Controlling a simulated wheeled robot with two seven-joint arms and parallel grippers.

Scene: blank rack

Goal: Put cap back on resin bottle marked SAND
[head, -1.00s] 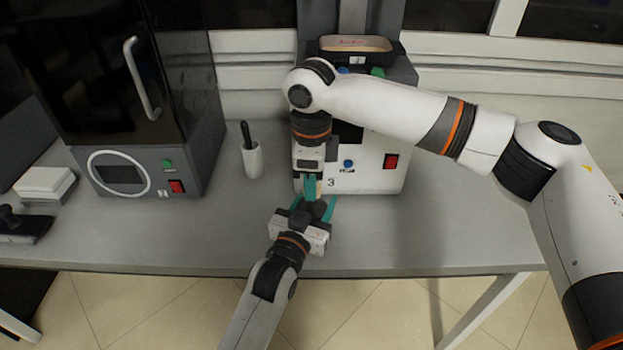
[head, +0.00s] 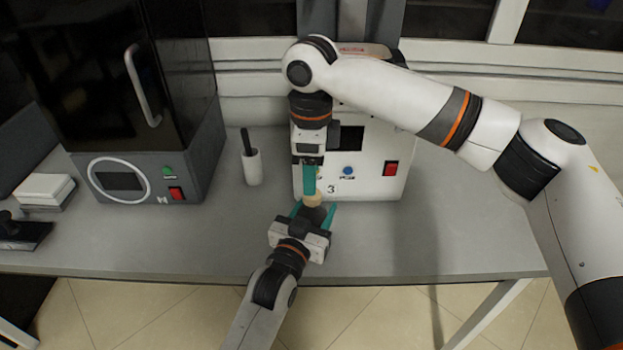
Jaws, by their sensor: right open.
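A dark bottle (head: 317,214) stands between the teal fingers of my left gripper (head: 314,213), which comes in from the bottom and looks shut on it. A tan cap (head: 313,200) sits at the top of the bottle; whether it is fully seated cannot be told. The SAND marking cannot be read. My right gripper (head: 309,188) points down from above, open, with its teal fingers just over the cap. One of its fingers largely hides the other.
A white machine marked 3 (head: 372,172) stands close behind the grippers. A white holder with a black-handled tool (head: 252,167) is to the left, beside a dark cabinet printer (head: 124,178). White boxes (head: 44,188) lie far left. The grey table (head: 460,235) is clear on the right.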

